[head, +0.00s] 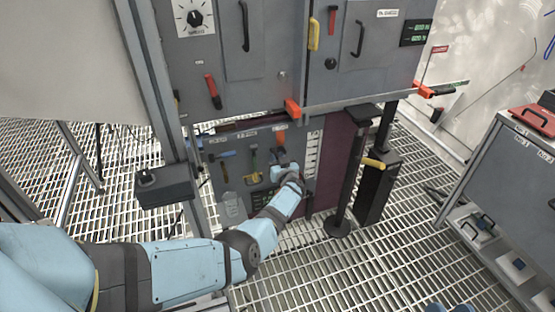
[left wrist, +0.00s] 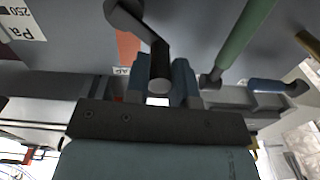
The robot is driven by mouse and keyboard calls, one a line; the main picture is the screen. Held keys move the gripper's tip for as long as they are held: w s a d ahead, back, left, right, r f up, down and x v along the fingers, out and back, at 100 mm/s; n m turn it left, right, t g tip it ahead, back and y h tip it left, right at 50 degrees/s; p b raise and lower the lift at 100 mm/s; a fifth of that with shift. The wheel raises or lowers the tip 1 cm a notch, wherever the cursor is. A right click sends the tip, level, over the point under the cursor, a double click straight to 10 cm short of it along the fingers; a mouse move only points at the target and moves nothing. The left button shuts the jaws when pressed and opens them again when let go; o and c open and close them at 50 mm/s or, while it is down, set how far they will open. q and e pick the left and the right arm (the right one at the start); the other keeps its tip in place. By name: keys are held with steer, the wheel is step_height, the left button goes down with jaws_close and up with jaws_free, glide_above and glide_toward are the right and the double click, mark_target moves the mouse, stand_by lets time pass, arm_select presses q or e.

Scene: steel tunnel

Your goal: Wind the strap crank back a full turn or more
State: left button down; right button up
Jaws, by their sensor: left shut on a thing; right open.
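The strap crank (left wrist: 160,58) shows in the left wrist view as a dark arm ending in a round grip. My left gripper (left wrist: 160,88) is shut on that grip, with a blue finger on each side. An orange-red strip (left wrist: 127,45), possibly the strap, lies behind the crank. In the head view my left gripper (head: 284,170) is at the lower grey panel (head: 228,183), and it and my arm hide the crank there. Two blue tips at the bottom edge of the head view look like my right gripper (head: 449,308), apart and empty.
The panel also carries a blue handle (head: 222,155) and a yellow-green handle (head: 253,165). Grey cabinets with red and yellow handles overhang it. A black post with a yellow grip (head: 374,163) stands to the right. Open grating floor (head: 370,265) lies in front.

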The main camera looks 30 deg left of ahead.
arm_select(q)
steer(key=shift+s+a+f+n+b, duration=0.1)
steer(key=shift+f+n+b, duration=0.25)
steer(key=shift+n, duration=0.25)
steer(key=shift+s+a+f+n+b, duration=0.1)
steer(key=shift+f+n+b, duration=0.2)
steer(key=shift+n, duration=0.4)
steer(key=shift+f+n, duration=0.1)
steer(key=shift+n, duration=0.3)
steer(key=shift+s+a+f+n+b, duration=0.1)
steer(key=shift+f+n+b, duration=0.2)
steer(key=shift+n+b, duration=0.35)
steer(key=shift+s+a+f+n+b, duration=0.1)
steer(key=shift+f+n+b, duration=0.25)
steer(key=shift+n, duration=0.5)
arm_select(e)
steer(key=shift+a+f+g+y, duration=0.3)
steer(key=shift+a+f+y, duration=0.1)
steer(key=shift+f, duration=0.35)
arm_select(q)
steer(key=shift+r, duration=0.1)
arm_select(e)
steer(key=shift+w+r+n, duration=0.1)
steer(key=shift+r+n, duration=0.05)
steer(key=shift+n, duration=0.15)
